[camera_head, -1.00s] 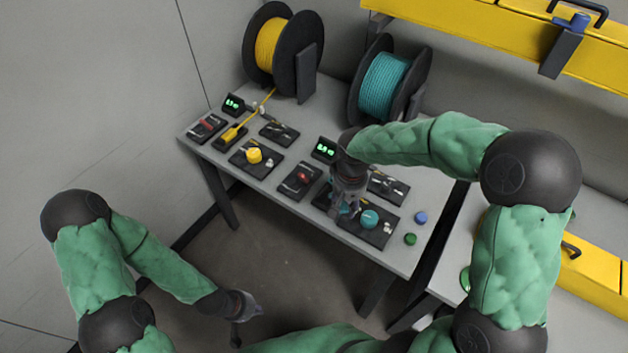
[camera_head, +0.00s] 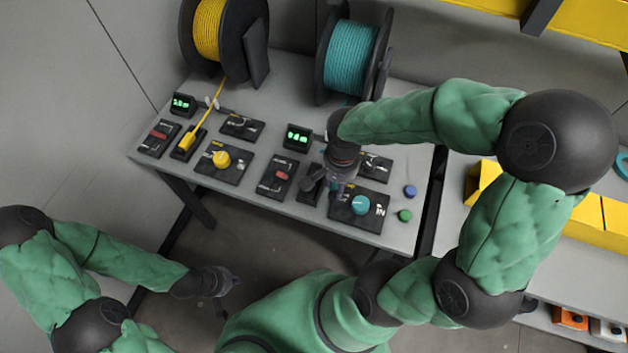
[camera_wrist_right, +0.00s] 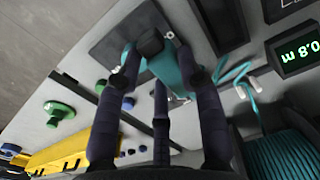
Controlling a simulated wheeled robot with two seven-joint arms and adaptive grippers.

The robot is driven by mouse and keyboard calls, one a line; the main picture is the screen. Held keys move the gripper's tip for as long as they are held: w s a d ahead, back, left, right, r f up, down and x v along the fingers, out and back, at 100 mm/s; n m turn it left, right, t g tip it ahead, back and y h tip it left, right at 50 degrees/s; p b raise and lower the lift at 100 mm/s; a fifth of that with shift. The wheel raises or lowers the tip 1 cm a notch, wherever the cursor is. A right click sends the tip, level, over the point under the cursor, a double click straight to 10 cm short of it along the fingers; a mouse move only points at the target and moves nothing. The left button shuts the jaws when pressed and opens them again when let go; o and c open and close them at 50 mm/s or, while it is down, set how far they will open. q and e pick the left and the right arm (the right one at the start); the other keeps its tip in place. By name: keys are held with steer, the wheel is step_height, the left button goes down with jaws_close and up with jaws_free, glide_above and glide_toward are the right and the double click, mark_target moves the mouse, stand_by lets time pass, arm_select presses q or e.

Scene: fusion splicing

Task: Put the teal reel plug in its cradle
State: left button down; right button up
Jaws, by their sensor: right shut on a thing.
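The teal reel plug (camera_wrist_right: 170,68) sits between the fingers of my right gripper (camera_wrist_right: 163,75), with a dark block at its end. In the head view my right gripper (camera_head: 338,186) points down over the front right of the bench, mostly hiding the plug. The dark cradle (camera_head: 310,191) lies just left of the gripper, beside a red-switch panel (camera_head: 275,177). It seems to be the long dark block (camera_wrist_right: 220,22) in the wrist view, apart from the plug. The teal reel (camera_head: 350,57) stands behind. My left gripper (camera_head: 225,283) hangs off the bench; its fingers are unclear.
A teal knob panel (camera_head: 372,217) lies close right of my right gripper. Blue (camera_head: 410,191) and green (camera_head: 405,215) buttons are further right. A yellow plug (camera_head: 187,141) lies in its holder at left. Loose teal cable (camera_wrist_right: 240,80) runs near the display (camera_wrist_right: 297,48).

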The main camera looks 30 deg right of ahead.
steer(key=w+f+b, duration=0.1)
steer(key=w+f, duration=0.1)
steer(key=w+a+f, duration=0.1)
steer(key=w+f, duration=0.1)
steer(key=w, duration=0.1)
steer(key=w+f+b, duration=0.1)
steer(key=w+f, duration=0.2)
steer(key=shift+w+a+b, duration=0.2)
steer(key=shift+a+b, duration=0.15)
steer(key=shift+w+f, duration=0.15)
steer(key=shift+f, duration=0.15)
steer(key=shift+f+b, duration=0.8)
steer(key=shift+f, duration=0.75)
steer(key=shift+f, duration=0.1)
steer(key=shift+f, duration=0.1)
steer(key=o, duration=1.2)
steer(key=shift+o, duration=0.2)
